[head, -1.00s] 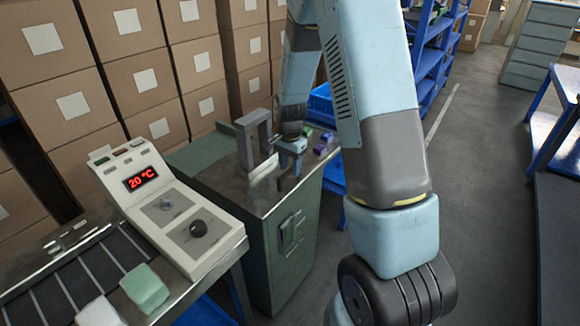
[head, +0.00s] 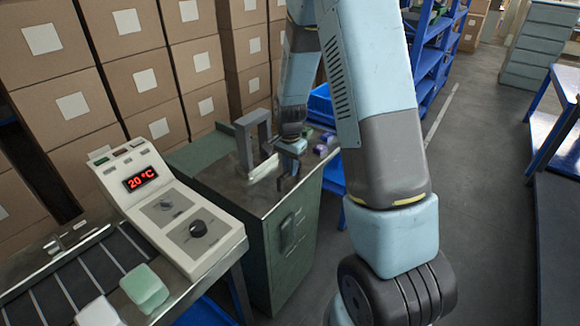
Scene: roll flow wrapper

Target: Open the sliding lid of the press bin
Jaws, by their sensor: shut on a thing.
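The press bin (head: 290,250) is a green cabinet with a steel top, in the middle of the head view beyond the control panel. A grey arch-shaped press frame (head: 244,140) stands on its top. My gripper (head: 288,174) points down over the right part of that top, just right of the arch. It is shut on a small part that looks like the lid's handle; the fingers mostly hide it. A pale, bright strip (head: 264,169) shows on the top between the arch and my gripper. The lid's exact edges are hard to make out.
Stacked cartons (head: 105,70) line the back left. Small purple and green blocks (head: 321,150) lie behind my gripper. Open floor lies right.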

